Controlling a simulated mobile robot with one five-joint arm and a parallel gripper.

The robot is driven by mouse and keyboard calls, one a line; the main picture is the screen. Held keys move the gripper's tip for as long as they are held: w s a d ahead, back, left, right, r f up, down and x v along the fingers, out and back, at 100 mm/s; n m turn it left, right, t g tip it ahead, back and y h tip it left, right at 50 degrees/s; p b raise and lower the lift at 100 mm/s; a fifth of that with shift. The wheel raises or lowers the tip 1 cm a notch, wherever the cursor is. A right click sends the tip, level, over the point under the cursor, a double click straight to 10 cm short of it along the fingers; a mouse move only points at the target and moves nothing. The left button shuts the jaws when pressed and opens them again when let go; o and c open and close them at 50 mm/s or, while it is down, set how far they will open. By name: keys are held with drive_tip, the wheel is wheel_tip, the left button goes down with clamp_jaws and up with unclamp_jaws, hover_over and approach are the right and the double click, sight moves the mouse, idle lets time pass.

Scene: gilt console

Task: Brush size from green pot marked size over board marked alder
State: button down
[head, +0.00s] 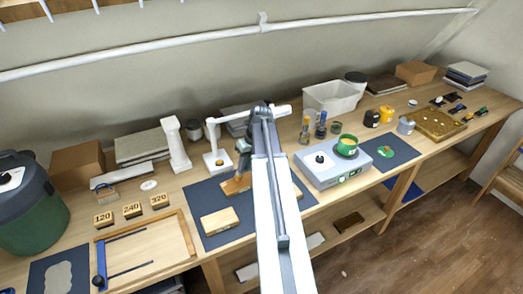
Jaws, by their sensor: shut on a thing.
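My gripper (242,160) is low over the dark blue mat (207,190), shut on what looks like a brush, mostly hidden by the jaws. Just below it lies an orange-brown board (236,186); I cannot tell whether the bristles touch it. A paler board (220,221) lies nearer the front of the mat, and another board (297,191) is partly hidden behind my arm. No label on these boards can be read.
Blocks marked 120, 240 and 320 (132,210) and a wooden frame (147,250) lie to the left. A white post (175,145) and white stand (216,160) rise behind the mat. Small bottles (320,124) and a white bin (332,97) stand behind the heater.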

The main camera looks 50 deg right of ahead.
drive_tip(key=shift+w+a, duration=0.25)
drive_tip(key=shift+a, duration=0.95)
drive_tip(key=shift+w+a, duration=0.25)
drive_tip(key=shift+a, duration=0.9)
wheel_tip(320, 180, up, 8)
drive_tip(key=p, duration=0.7)
drive_tip(key=shift+w+a+f, duration=0.15)
drive_tip(key=shift+f, duration=0.05)
